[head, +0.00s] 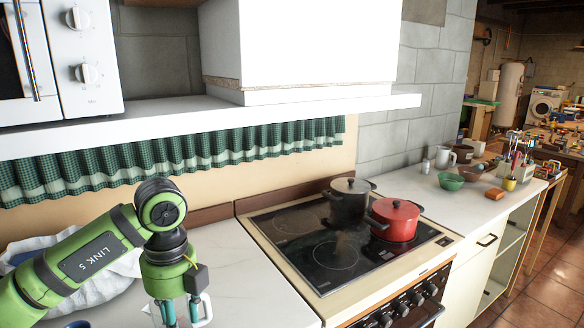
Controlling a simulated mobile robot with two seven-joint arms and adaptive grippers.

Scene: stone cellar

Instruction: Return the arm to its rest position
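My green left arm comes in from the left, above the white counter (245,285). Its gripper (181,314) points down at the bottom edge of the head view. The fingertips are cut off by the frame, so I cannot tell whether it is open or shut. A white, handle-like shape (207,309) shows right beside the fingers. Most of that object is hidden or out of frame, and I cannot tell whether it is held. My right gripper is not in view.
A white shelf (300,107) with a microwave (88,50) overhangs the arm. A stove (310,275) to the right carries a dark pot (348,205) and a red pot (395,222). Bowls and mugs stand farther right. A white cloth (105,292) lies behind the arm.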

